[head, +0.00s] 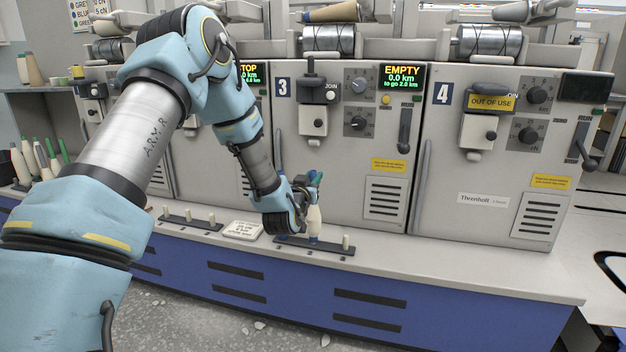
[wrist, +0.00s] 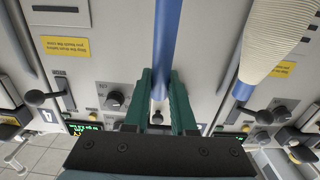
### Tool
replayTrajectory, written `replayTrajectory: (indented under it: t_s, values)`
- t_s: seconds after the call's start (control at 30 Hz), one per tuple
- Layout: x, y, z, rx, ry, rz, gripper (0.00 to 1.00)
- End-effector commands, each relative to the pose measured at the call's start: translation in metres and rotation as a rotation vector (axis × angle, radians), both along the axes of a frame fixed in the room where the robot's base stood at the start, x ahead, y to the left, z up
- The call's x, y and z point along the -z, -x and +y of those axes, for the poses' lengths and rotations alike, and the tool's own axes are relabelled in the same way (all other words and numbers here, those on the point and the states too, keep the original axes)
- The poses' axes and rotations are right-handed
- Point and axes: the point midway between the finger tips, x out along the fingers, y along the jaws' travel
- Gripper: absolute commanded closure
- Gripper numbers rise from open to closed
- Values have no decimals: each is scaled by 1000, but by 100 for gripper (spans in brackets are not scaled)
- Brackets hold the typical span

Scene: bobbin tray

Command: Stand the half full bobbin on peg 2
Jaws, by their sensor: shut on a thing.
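My gripper (head: 316,178) is shut on the half full bobbin (head: 314,217), above its cream yarn. The bobbin stands upright, with its blue foot at the middle place of the dark peg rail (head: 342,251). No peg shows there; I cannot tell whether the foot is fully seated. In the wrist view the green jaws (wrist: 165,105) close around its bare blue tube (wrist: 167,45). A fuller cream bobbin (wrist: 282,38) with a blue tip is beside it; in the head view my wrist hides most of it. A bare pale peg (head: 346,242) is on the right.
Another rail (head: 190,222) with pale pegs and a white printed card (head: 243,230) lie on the ledge to the left. Machine 3 (head: 340,150) rises behind, with a lever. The ledge to the right (head: 450,272) is clear. Several bobbins stand at far left.

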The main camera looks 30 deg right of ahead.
Motion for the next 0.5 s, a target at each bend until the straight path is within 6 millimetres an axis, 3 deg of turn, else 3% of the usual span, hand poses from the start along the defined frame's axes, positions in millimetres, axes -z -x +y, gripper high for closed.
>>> replayTrajectory:
  t_s: [0.5]
  values:
    - [4,0,0,0,1,-1,100]
